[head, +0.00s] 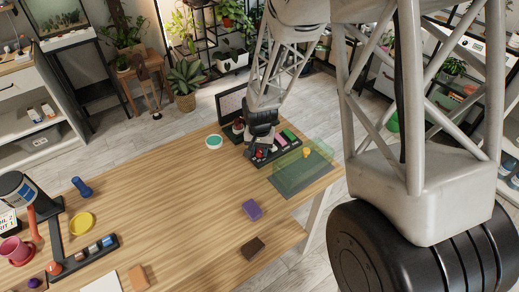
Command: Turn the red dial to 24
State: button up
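My gripper (260,150) points down at the right far part of the wooden table, over a dark panel (264,161) that carries small coloured parts. A small red part shows at the gripper's fingertips; I cannot tell whether it is the red dial. The dial's scale and the number 24 cannot be read at this size. The fingers are small and dark, and I cannot tell whether they are open or shut, or touch anything. The gripper hides part of the panel.
A transparent green box (290,182) with a yellow thing (306,152) stands right of the panel. A screen (231,105) stands behind. A purple block (252,210) and a brown block (253,248) lie nearer. The table's middle (165,190) is clear.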

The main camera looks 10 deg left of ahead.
jog(key=shift+m, duration=0.4)
jog(key=m, duration=1.1)
jog(key=shift+m, duration=0.3)
jog(key=m, duration=1.1)
jog(key=shift+m, duration=0.3)
jog(key=o, duration=0.7)
jog(key=shift+c, duration=0.2)
jog(key=shift+r, duration=0.1)
